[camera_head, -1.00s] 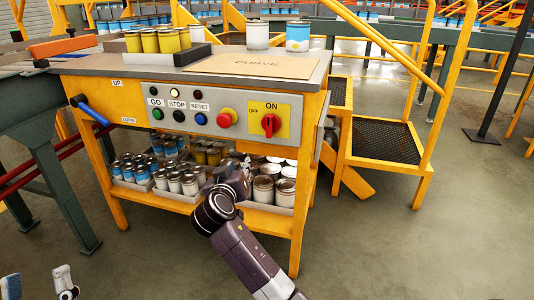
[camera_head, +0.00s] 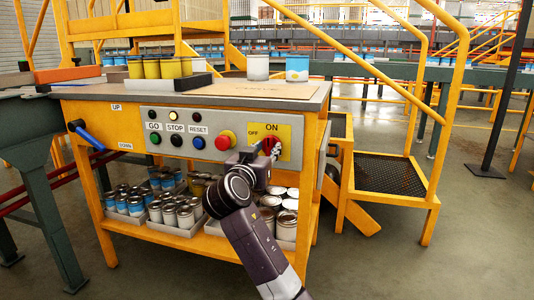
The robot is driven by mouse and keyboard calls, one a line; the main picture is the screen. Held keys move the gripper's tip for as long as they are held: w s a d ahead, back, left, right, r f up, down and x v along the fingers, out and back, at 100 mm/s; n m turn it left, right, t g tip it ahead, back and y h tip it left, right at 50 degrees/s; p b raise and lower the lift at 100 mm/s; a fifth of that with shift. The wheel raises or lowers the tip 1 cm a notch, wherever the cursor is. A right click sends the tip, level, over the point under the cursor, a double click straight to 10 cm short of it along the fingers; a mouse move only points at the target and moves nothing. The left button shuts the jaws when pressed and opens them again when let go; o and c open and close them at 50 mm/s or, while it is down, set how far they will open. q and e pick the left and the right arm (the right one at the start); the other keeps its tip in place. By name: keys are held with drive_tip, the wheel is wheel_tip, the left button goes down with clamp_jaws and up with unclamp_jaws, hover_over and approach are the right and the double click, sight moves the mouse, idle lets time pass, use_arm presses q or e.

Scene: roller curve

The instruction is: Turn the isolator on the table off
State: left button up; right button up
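The isolator (camera_head: 285,143) is on the right end of the grey control panel on the yellow table's front. It has a yellow plate marked ON at the top and OFF at the left, with a red rotary knob in the middle. My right gripper (camera_head: 268,150) is at the knob and covers most of it; only a bit of red shows. I cannot tell whether its fingers touch or grip the knob, or how the knob is turned. My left gripper is out of view.
The GO, STOP and RESET buttons (camera_head: 175,140) are further left. Cans (camera_head: 170,212) fill the shelf below. Yellow steps (camera_head: 392,180) with railings stand to the right.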

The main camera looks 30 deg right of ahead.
drive_tip(key=shift+w+d, duration=0.15)
drive_tip(key=shift+d, duration=0.1)
clamp_jaws()
